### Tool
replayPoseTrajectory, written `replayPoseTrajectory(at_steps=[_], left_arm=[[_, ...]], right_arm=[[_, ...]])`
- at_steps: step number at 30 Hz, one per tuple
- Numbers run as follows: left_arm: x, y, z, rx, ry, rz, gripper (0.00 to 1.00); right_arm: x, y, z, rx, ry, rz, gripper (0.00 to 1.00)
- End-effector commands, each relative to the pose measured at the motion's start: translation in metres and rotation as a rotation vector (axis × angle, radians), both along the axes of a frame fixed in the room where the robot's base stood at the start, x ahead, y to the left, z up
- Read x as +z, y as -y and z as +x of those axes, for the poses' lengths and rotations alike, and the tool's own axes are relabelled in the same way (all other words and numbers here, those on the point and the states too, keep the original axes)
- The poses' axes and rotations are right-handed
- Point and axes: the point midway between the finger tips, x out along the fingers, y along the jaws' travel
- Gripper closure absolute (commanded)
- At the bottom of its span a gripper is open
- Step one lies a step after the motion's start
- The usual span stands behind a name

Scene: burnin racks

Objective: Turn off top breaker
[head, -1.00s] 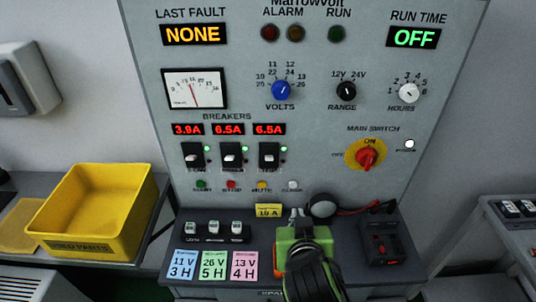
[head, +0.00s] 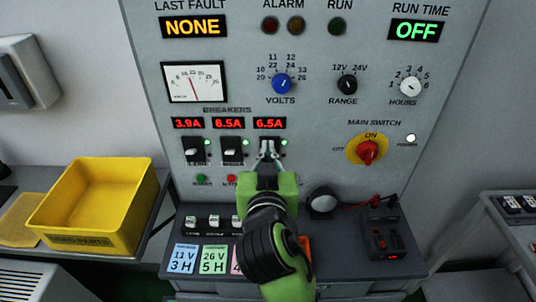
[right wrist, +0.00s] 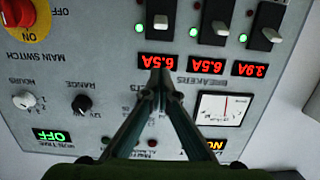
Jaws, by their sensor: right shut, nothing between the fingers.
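The panel has a row of three black breakers with white levers: left (head: 195,151), middle (head: 232,150) and right, which is hidden behind my right gripper (head: 267,150) in the head view. The right wrist view is upside down and shows the right breaker (right wrist: 160,20), middle breaker (right wrist: 218,28) and left breaker (right wrist: 268,35), each with a lit green lamp beside it. The breaker labels are too small to read surely. My right gripper's fingertips (right wrist: 161,78) are shut and empty, in front of the panel near the right breaker's 6.5A display. Touching cannot be told. My left gripper is out of view.
The red main switch (head: 368,152) is right of the breakers. The volts knob (head: 281,84) is above them. Small buttons and a lower shelf with coloured cards (head: 183,258) lie below. A yellow bin (head: 95,200) stands at the left.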

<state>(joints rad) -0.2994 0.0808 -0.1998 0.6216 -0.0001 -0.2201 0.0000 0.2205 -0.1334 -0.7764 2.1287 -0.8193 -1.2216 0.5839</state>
Motion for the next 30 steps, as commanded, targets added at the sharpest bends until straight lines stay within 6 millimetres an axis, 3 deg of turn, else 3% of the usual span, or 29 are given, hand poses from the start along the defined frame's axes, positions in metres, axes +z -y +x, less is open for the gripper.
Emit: replayPoseTrajectory(at_steps=[11,12,18,30], left_arm=[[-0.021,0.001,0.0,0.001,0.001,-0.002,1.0],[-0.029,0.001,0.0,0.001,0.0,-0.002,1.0],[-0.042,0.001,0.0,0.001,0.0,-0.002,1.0],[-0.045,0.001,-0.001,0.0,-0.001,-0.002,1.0]], right_arm=[[-0.016,0.001,0.08,-0.003,0.001,-0.002,1.0],[-0.027,0.0,0.073,0.0,-0.001,-0.001,1.0],[-0.043,0.001,0.061,0.0,0.001,0.0,1.0],[-0.047,0.0,0.057,0.0,0.0,0.001,1.0]])
